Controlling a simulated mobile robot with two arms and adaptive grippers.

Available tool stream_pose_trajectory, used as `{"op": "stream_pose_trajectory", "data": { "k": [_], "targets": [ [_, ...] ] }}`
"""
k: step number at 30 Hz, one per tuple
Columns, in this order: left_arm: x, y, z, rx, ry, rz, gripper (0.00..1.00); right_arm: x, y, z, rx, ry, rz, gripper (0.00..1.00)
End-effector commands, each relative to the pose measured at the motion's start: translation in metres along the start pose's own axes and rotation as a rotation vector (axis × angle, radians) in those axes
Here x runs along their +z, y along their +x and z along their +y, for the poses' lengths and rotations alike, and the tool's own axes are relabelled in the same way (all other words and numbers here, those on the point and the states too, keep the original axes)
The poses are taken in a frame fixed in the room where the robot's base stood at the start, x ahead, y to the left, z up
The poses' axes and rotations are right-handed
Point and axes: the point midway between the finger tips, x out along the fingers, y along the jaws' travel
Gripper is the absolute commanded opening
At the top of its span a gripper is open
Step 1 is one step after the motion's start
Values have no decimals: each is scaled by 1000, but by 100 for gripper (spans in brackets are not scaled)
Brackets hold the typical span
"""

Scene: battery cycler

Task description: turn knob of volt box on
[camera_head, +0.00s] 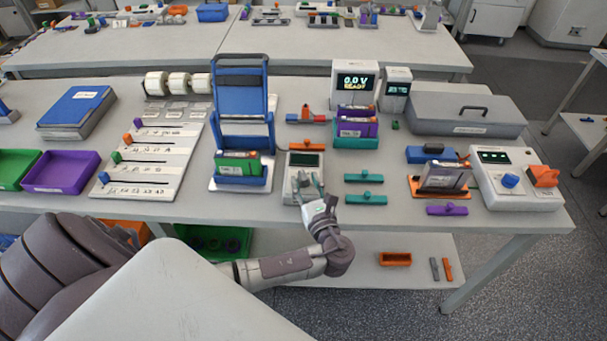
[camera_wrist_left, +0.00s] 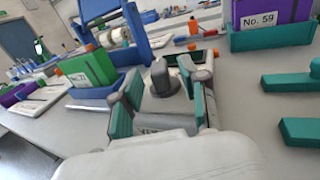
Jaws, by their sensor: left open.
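A small light-grey box with a dark display (camera_head: 304,160), apparently the volt box, stands near the front edge of the table. In the left wrist view its grey knob (camera_wrist_left: 160,76) stands upright between the fingers, and its label is partly cut off. My left gripper (camera_head: 309,187) is over the front of this box, with its fingers pointing at it. In the left wrist view the left gripper (camera_wrist_left: 160,100) is open, one teal-padded finger on each side of the knob. I cannot tell whether either finger touches the knob. My right gripper is not in view.
A blue stand with a green cell (camera_head: 238,165) is close on the left. Teal bars (camera_head: 365,199) lie to the right. A display reading 0.0V READY (camera_head: 354,83) stands behind. A white box with a blue knob (camera_head: 510,180) stands at the far right.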

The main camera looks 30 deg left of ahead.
Motion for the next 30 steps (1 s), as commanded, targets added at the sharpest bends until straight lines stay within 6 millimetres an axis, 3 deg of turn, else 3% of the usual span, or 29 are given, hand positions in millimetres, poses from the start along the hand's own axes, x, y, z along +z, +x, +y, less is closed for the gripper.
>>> {"op": "stream_pose_trajectory", "data": {
  "k": [6,15,23,30],
  "targets": [
    [0,19,0,0,0,1,44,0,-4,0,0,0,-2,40],
    [0,21,0,0,-1,1,44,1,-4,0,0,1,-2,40],
    [0,21,0,0,-1,2,2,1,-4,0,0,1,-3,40],
    [0,21,0,-4,0,2,0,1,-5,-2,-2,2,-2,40]
  ]
}}
